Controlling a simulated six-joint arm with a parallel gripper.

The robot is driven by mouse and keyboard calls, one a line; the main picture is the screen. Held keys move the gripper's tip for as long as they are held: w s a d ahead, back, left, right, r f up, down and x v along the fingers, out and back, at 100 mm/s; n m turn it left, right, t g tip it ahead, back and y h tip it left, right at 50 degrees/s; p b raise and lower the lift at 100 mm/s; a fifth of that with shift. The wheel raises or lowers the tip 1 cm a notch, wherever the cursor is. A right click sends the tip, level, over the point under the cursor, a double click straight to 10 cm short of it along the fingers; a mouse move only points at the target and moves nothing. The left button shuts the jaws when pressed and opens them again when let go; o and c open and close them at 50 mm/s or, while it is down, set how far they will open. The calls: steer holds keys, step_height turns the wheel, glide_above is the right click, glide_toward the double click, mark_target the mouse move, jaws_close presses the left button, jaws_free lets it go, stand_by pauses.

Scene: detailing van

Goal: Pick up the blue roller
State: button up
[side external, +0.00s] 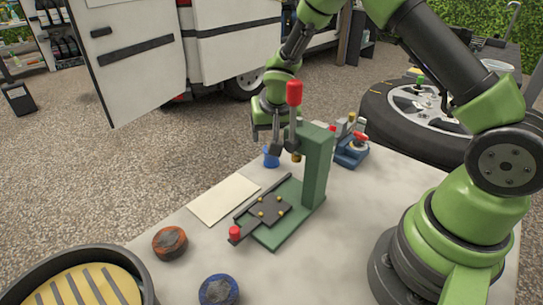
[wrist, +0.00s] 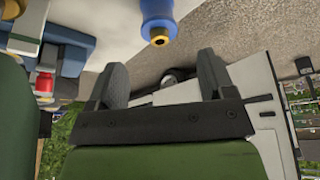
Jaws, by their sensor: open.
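The blue roller (side external: 271,158) appears as a small blue shape on the light table, just left of the green press column. The press partly crowds it and its full shape is hard to make out. In the wrist view a blue cylinder with a brass-coloured tip (wrist: 157,12), apparently the roller, is at the top edge, cut off by the frame. My gripper (side external: 266,138) hangs above the roller, behind the press. In the wrist view my gripper (wrist: 162,75) has its fingers spread with nothing between them; the blue cylinder lies beyond the fingertips.
The green press (side external: 317,165) with red knobs stands close beside my gripper. A blue device (side external: 351,154) sits behind it to the right. A pale sheet (side external: 224,200), an orange-brown puck (side external: 170,242) and a blue-rimmed puck (side external: 218,291) lie toward the front left. A tyre (side external: 385,111) is behind right.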

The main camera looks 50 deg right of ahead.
steer(key=shift+f, duration=1.3)
steer(key=x, duration=0.4)
steer(key=shift+w+d+f, duration=0.1)
steer(key=shift+w+f, duration=0.1)
steer(key=shift+f, duration=0.1)
steer(key=c, duration=1)
steer(key=shift+c, duration=0.2)
steer(key=shift+r, duration=0.1)
